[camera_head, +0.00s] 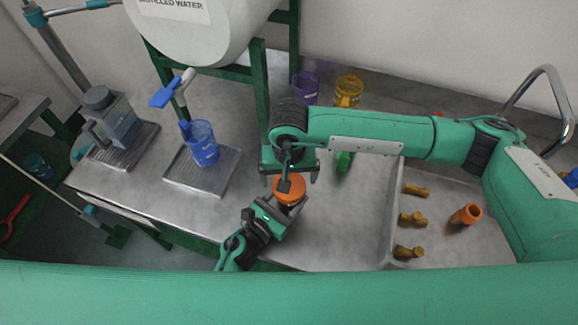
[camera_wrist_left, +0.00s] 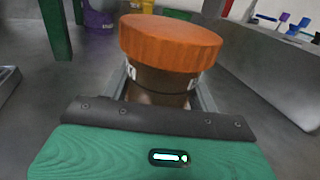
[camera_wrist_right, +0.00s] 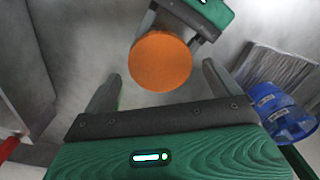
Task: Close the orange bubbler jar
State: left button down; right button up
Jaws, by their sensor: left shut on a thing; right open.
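The bubbler jar (camera_wrist_left: 160,82) is brown with white markings, and an orange lid (camera_wrist_left: 170,42) sits on top of it. I cannot tell whether the lid is screwed tight. My left gripper (camera_head: 281,207) is shut on the jar body below the lid. The lid also shows in the head view (camera_head: 289,189) and in the right wrist view (camera_wrist_right: 160,62). My right gripper (camera_head: 290,174) is open and points down over the lid. In the right wrist view the lid lies beyond and between its fingers (camera_wrist_right: 160,86), with no visible contact.
A blue jug (camera_head: 203,150) stands on a metal tray (camera_head: 222,183) to the left. Purple (camera_head: 306,88) and yellow (camera_head: 348,91) jugs stand behind. The sink (camera_head: 450,237) at right holds brass fittings and an orange piece (camera_head: 466,215). A green stand (camera_head: 261,95) rises behind my grippers.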

jog(key=shift+f, duration=1.35)
jog(key=shift+c, duration=0.4)
